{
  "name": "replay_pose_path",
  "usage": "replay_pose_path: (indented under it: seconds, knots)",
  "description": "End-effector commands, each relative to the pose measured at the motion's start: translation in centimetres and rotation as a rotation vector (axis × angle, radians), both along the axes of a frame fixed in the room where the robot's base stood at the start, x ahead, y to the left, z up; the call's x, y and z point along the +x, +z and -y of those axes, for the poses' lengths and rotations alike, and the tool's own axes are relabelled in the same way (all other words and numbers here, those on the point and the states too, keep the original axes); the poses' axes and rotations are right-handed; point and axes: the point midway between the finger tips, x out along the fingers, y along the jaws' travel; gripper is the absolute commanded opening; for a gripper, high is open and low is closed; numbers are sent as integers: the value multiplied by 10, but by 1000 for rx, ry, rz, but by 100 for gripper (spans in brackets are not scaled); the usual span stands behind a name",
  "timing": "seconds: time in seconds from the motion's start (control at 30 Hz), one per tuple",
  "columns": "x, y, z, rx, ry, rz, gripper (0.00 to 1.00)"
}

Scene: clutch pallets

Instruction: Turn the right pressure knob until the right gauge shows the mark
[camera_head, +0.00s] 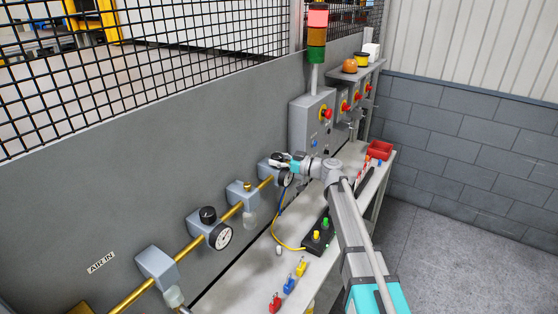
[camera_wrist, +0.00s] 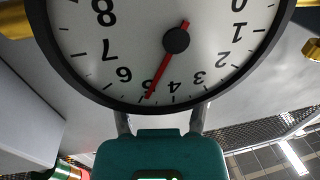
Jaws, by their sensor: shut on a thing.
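The right gauge (camera_head: 286,179) is a small round dial on the brass pipe at the far end of the bench. In the wrist view the same gauge (camera_wrist: 215,62) fills the top, upside down, with a red needle pointing near 5. No separate mark can be made out on its visible face. My gripper (camera_head: 280,162) is at the regulator just above this gauge, shut on the right pressure knob, which the gripper hides. In the wrist view the two fingers pass behind the gauge's rim, so their tips are hidden.
The left gauge (camera_head: 220,236) and its black knob (camera_head: 208,214) sit nearer along the pipe. A black button box (camera_head: 318,238), several coloured padlocks and a red bin (camera_head: 380,150) are on the bench. A signal tower (camera_head: 317,35) stands behind my gripper. Open floor lies to the right.

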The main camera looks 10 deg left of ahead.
Motion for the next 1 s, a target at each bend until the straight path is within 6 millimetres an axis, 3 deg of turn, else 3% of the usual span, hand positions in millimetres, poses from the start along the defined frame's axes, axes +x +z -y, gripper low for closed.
replay_pose_path:
  seconds: [0.57, 0.6, 0.77, 1.0]
  knots:
    - [-4, -1, -2, -3, -46, -1, 11]
    - [-4, -1, -2, -3, -45, -1, 62]
    - [-3, -1, -1, -2, -46, 0, 92]
    - [-2, 0, -1, -1, -49, 0, 93]
